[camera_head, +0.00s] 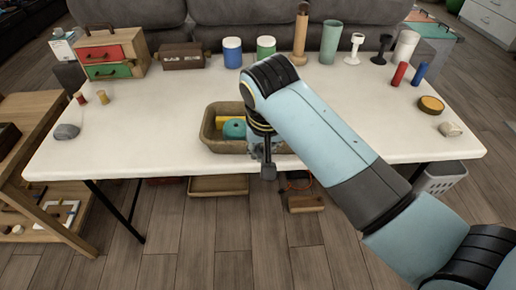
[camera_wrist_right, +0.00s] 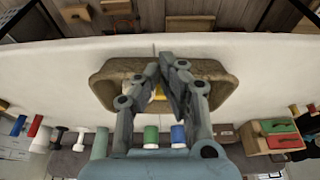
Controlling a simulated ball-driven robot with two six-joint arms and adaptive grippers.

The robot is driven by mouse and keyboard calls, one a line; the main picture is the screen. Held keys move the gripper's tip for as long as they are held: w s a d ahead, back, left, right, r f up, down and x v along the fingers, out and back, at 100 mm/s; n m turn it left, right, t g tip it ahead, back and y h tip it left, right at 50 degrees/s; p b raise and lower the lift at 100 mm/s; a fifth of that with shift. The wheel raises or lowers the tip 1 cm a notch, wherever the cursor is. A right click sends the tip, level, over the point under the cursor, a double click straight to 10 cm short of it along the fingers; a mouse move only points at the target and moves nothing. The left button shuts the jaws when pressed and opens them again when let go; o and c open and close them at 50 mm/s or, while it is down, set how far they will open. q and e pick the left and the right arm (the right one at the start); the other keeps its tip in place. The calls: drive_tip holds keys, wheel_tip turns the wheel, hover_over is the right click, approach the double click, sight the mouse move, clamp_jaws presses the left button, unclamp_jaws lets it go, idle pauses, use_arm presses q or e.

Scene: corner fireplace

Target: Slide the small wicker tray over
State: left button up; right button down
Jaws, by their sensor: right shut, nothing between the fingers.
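The small wicker tray (camera_head: 224,147) sits on the white table, near the middle of its front edge. A yellow piece (camera_head: 222,121) and a teal round piece (camera_head: 235,129) lie in it. My right gripper (camera_head: 268,173) points down at the tray's right front side, and my arm hides the tray's right part. In the right wrist view the fingers (camera_wrist_right: 166,62) are shut and empty in front of the tray (camera_wrist_right: 225,84). Whether they touch its wall I cannot tell. My left gripper is not in view.
The white table (camera_head: 140,140) is mostly clear left of the tray. A grey stone (camera_head: 66,131) lies at its left. A drawer box (camera_head: 108,57), a blue jar (camera_head: 232,53), a green jar (camera_head: 266,48) and several cylinders line the back.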

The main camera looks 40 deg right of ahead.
drive_tip(key=w+d+f, duration=0.1)
drive_tip(key=w+f, duration=0.1)
drive_tip(key=f, duration=0.2)
drive_tip(key=w+d+f+b, duration=0.1)
drive_tip(key=w+d+f, duration=0.1)
drive_tip(key=f, duration=0.3)
drive_tip(key=shift+w+d+f, duration=0.2)
drive_tip(key=shift+w+d, duration=0.05)
drive_tip(key=shift+w, duration=0.6)
